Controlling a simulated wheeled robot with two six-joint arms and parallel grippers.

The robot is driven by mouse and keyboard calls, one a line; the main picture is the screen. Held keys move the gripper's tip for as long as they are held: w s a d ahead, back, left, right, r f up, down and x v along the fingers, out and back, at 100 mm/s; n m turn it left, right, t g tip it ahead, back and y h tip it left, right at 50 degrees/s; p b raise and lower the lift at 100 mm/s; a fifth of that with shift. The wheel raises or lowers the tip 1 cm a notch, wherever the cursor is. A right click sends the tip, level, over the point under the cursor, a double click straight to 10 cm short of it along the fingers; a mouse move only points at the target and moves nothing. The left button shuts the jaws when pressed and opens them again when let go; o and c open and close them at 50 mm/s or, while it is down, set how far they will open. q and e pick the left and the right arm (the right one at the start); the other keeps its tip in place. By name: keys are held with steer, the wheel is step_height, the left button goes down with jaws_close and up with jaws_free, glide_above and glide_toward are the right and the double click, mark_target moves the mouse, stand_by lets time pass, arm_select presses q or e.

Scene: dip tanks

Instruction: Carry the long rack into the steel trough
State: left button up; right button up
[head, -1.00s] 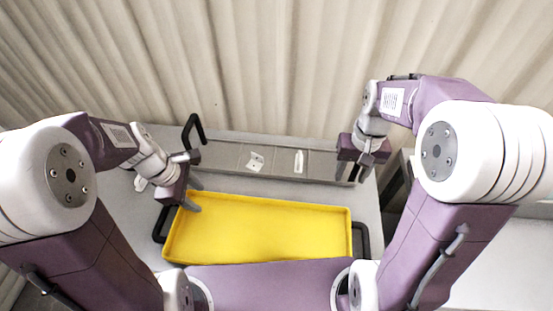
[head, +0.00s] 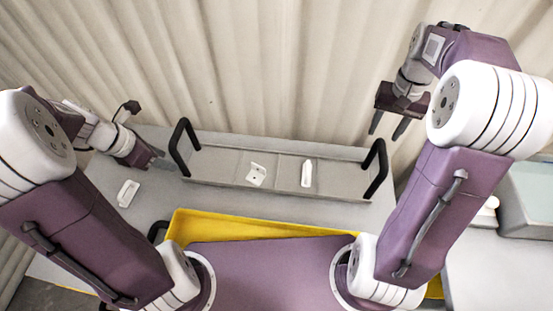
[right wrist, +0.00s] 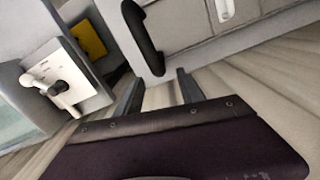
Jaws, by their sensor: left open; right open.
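The long grey rack (head: 280,180) lies across the counter at the back, with a black handle upright at each end and small white pieces in it. My left gripper (head: 166,160) is open close to the rack's left handle (head: 180,145); I see no contact. My right gripper (head: 385,134) is open and empty, beyond and right of the rack's right handle (head: 376,170). In the right wrist view that handle (right wrist: 140,32) shows just past my open fingers (right wrist: 157,82). I cannot be sure which vessel is the steel trough; a pale grey-green tank (head: 528,195) stands at the right edge.
A yellow tray (head: 215,226) lies in front of the rack, mostly hidden by my body. A small white piece (head: 128,193) lies on the counter at left. A white panel with a tap-like fitting (right wrist: 55,75) shows in the right wrist view. A pleated curtain (head: 270,60) hangs behind.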

mark_target(183, 167)
arm_select(q)
steer(key=shift+s, duration=0.2)
arm_select(e)
steer(key=shift+s, duration=0.15)
arm_select(q)
steer(key=x, duration=0.9)
steer(key=shift+w, duration=0.1)
arm_select(e)
step_height(183, 167, down, 9)
steer(key=shift+f, duration=0.1)
arm_select(q)
steer(key=c, duration=1)
arm_select(e)
steer(key=c, duration=1)
jaws_close()
arm_select(q)
steer(key=shift+d, duration=0.1)
arm_select(e)
steer(key=shift+r, duration=0.2)
